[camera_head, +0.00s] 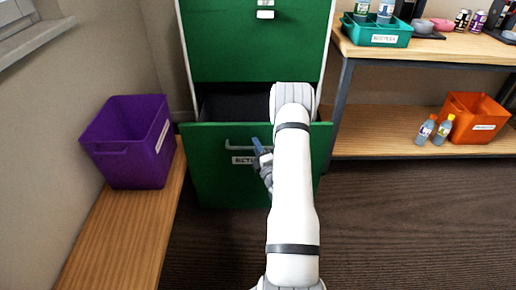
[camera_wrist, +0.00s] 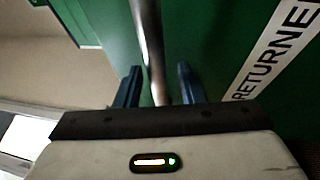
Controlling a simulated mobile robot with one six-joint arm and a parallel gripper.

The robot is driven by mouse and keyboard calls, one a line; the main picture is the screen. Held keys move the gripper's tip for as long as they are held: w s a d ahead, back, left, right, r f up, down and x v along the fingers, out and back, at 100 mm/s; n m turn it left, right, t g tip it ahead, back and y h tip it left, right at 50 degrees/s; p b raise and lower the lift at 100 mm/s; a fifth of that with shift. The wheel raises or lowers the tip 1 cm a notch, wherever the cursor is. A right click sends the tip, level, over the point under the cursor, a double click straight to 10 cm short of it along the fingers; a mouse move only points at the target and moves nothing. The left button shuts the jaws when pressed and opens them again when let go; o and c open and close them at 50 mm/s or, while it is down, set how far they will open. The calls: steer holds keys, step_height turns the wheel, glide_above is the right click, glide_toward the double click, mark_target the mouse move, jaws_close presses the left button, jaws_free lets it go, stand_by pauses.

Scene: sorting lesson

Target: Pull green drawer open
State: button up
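The green drawer (camera_head: 215,165) is the lower one of a green cabinet. It stands partly open, with its dark inside showing above its front. Its grey bar handle (camera_head: 240,144) sits above a white label. My gripper (camera_head: 258,146) is at the right part of the handle, partly hidden by my arm. In the wrist view the handle (camera_wrist: 150,40) runs between the two blue fingers of my gripper (camera_wrist: 160,85). The fingers are apart, with a gap showing on each side of the bar.
The upper green drawer (camera_head: 250,50) is closed. A purple bin (camera_head: 125,150) stands on a wooden bench (camera_head: 115,235) at left. At right, a shelf unit (camera_head: 400,146) holds a teal tray (camera_head: 375,38), bottles and an orange bin (camera_head: 476,120). The floor at right front is clear.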

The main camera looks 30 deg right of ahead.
steer(key=shift+s, duration=0.3)
steer(key=p+v, duration=0.1)
steer(key=v, duration=0.6)
steer(key=shift+s, duration=0.15)
